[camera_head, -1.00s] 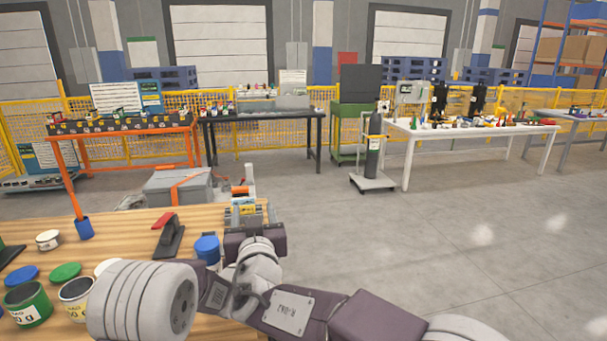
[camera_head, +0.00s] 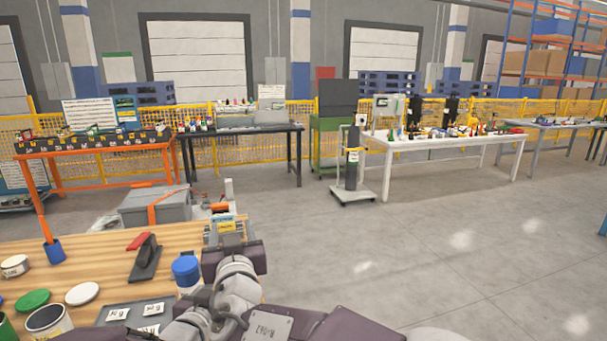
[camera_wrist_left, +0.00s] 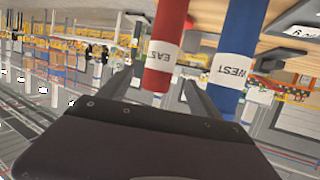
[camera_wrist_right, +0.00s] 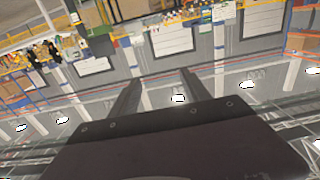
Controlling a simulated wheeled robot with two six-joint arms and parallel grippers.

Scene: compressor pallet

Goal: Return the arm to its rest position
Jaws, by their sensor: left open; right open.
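A red cylinder labelled EAST (camera_wrist_left: 168,40) and a blue cylinder labelled WEST (camera_wrist_left: 238,40) stand out beyond those fingers. I cannot tell how far off they are.
The wooden table (camera_head: 110,262) holds a blue-lidded can (camera_head: 186,270), a black-and-red tool (camera_head: 146,258), a grey tray (camera_head: 120,318) and loose lids. Open floor (camera_head: 430,240) lies to the right.

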